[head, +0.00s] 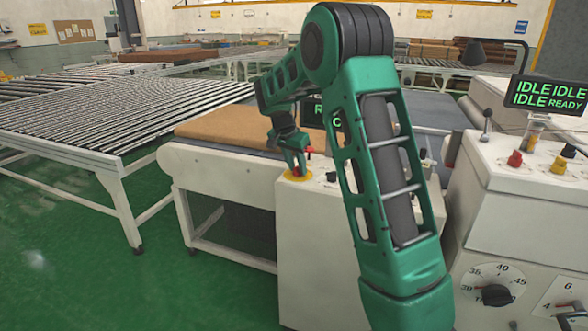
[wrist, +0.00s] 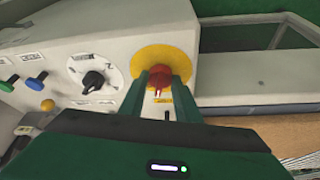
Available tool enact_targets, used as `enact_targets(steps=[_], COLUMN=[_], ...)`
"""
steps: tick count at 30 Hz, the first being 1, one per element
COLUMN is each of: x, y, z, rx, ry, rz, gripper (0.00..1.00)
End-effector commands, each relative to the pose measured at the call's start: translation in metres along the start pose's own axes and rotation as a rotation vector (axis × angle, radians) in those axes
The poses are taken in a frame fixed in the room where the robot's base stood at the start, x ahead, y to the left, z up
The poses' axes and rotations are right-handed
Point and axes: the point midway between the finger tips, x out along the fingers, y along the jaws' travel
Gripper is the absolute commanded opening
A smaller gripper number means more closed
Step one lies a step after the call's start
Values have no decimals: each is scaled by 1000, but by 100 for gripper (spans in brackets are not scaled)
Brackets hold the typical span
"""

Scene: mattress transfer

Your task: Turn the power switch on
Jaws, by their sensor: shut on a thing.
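The power switch (wrist: 160,82) is a red rotary knob on a round yellow plate (wrist: 162,55), set on the sloped top of a white control box. In the wrist view my gripper (wrist: 161,86) has its two green fingers on either side of the red knob, shut on it. In the head view my gripper (head: 298,168) reaches down onto the yellow plate (head: 294,176) on the white box (head: 310,225). The knob there is mostly hidden by the fingers.
On the same panel are a black dial (wrist: 93,80), a blue button (wrist: 36,82), a green button (wrist: 9,83) and a small yellow knob (wrist: 47,105). A brown board (head: 225,128) lies on the conveyor to the left. Another control cabinet (head: 510,190) stands to the right. Green floor is clear at front left.

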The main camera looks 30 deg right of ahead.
Motion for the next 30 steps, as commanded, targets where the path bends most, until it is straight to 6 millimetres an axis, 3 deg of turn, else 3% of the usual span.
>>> enact_targets(steps=[15,30], x=[0,-1], y=[-5,-6], z=[-1,-2], rx=[375,491], ry=[1,1], rz=[152,199], gripper=[7,7])
